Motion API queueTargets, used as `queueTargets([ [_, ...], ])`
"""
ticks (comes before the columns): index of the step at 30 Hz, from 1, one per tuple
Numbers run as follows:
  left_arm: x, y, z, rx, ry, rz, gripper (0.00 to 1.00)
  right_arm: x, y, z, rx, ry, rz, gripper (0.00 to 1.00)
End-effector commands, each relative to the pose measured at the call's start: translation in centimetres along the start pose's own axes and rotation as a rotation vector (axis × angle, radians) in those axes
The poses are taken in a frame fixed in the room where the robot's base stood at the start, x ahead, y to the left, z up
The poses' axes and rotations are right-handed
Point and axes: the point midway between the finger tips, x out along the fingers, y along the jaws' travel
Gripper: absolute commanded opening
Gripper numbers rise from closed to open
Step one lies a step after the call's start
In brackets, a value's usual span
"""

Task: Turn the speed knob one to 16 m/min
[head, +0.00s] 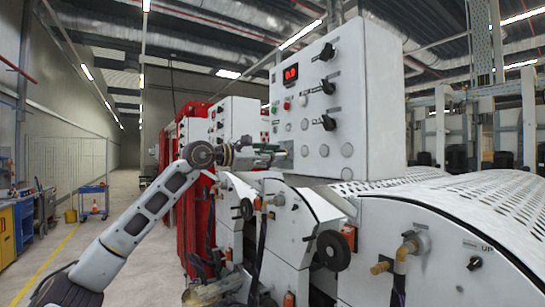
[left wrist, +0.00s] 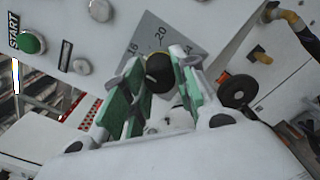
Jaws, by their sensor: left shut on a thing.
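In the left wrist view, a round black speed knob (left wrist: 159,66) sits on a grey dial plate (left wrist: 152,36) marked with numbers, 20 among them. The green-padded fingers of my left gripper (left wrist: 160,84) stand on both sides of the knob and are shut on it. The knob's pointer setting is too small to read. In the head view, my left gripper (head: 283,153) is at the lower left of the white control box (head: 360,95); I cannot make out the gripped knob there. My right gripper is out of view.
A green START button (left wrist: 32,42) is left of the dial. Several black knobs, such as the upper one (head: 327,51), stick out of the control box. White rollers with perforated covers (head: 460,200) stand at the right.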

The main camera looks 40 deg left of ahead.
Motion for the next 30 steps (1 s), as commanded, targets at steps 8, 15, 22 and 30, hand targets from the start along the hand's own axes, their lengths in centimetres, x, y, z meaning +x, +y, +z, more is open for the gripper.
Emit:
queueTargets([
  [8,0.03,-0.05,-0.05,-0.001,0.001,-0.001,0.5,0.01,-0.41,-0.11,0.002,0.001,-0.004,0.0],
  [15,0.01,-0.02,-0.02,-0.001,0.0,-0.001,0.5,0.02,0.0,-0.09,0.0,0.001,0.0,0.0],
  [22,-0.1,-0.07,0.06,-0.001,-0.001,-0.002,0.5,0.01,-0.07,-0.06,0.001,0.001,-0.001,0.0],
  [30,-0.51,-0.21,0.22,0.0,-0.003,-0.006,0.5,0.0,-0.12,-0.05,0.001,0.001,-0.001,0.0],
])
